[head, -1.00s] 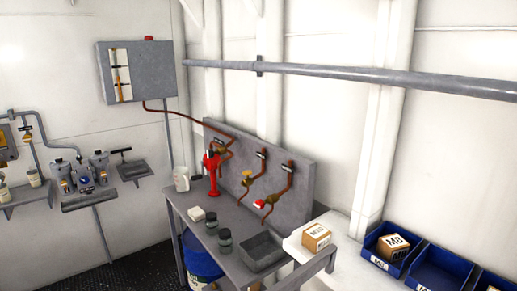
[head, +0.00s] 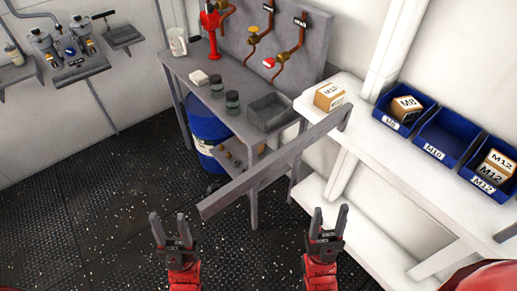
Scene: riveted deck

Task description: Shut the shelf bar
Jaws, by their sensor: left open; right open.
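The shelf bar (head: 270,166) is a long grey flat bar. Its far end meets the white shelf (head: 400,155) near the M10 box, and its free end sticks out over the floor towards the lower left, in front of the grey workbench. My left gripper (head: 168,230) is open and empty, below and left of the bar's free end. My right gripper (head: 328,221) is open and empty, to the right of and below the bar. Neither gripper touches the bar.
On the shelf stand a cardboard box (head: 329,97) and blue bins, one with an M8 box (head: 406,108), an empty one (head: 449,137) and one with an M12 box (head: 497,164). The workbench (head: 190,67) holds jars and a tray. A blue drum (head: 205,130) stands beneath. Dark floor at left is clear.

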